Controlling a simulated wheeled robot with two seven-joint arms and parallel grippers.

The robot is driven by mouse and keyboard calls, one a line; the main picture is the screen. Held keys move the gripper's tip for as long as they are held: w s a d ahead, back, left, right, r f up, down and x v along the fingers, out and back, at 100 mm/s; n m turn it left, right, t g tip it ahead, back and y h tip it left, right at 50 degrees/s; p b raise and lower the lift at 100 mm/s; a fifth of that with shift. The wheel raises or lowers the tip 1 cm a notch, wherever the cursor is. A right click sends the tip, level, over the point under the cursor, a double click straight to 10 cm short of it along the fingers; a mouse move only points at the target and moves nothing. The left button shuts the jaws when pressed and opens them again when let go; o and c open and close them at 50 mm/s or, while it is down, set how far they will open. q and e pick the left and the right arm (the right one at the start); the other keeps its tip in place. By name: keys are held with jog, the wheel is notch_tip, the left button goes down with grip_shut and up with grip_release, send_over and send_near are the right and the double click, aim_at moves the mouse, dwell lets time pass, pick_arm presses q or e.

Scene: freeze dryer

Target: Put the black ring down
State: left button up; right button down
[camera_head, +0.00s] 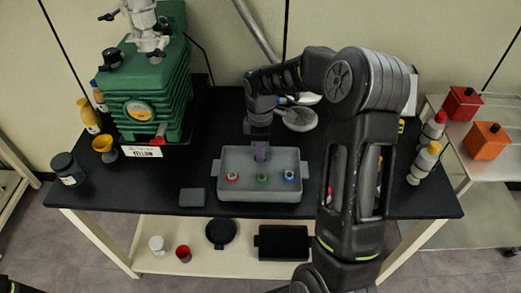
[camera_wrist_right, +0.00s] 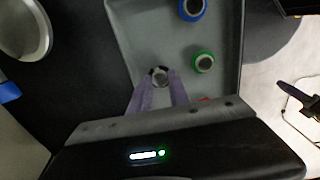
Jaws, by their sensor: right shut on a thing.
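My right gripper (camera_head: 261,158) reaches down over the back half of a grey tray (camera_head: 260,193) on the black table. In the right wrist view its two purple fingers (camera_wrist_right: 160,88) are shut on the small black ring (camera_wrist_right: 159,75), which has a pale middle. The ring is above the tray floor or touching it; I cannot tell which. The fingers hide it in the head view. A red ring (camera_head: 232,177), a green ring (camera_head: 262,179) and a blue ring (camera_head: 289,176) sit in a row in the tray's front part. My left gripper is not in view.
A grey lid-like block (camera_head: 192,197) lies left of the tray. A green machine (camera_head: 150,90) stands at the back left. Round metal dishes (camera_head: 299,118) lie behind the tray. Bottles (camera_head: 425,160) stand at the right edge. The tray's back left floor looks clear.

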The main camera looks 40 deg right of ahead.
jog(key=shift+f, duration=0.15)
jog(key=shift+f, duration=0.2)
jog(key=c, duration=1.2)
grip_release()
jog(key=shift+c, duration=0.2)
notch_tip(320, 180, up, 12)
jog(key=b, duration=0.1)
jog(key=shift+r, duration=0.25)
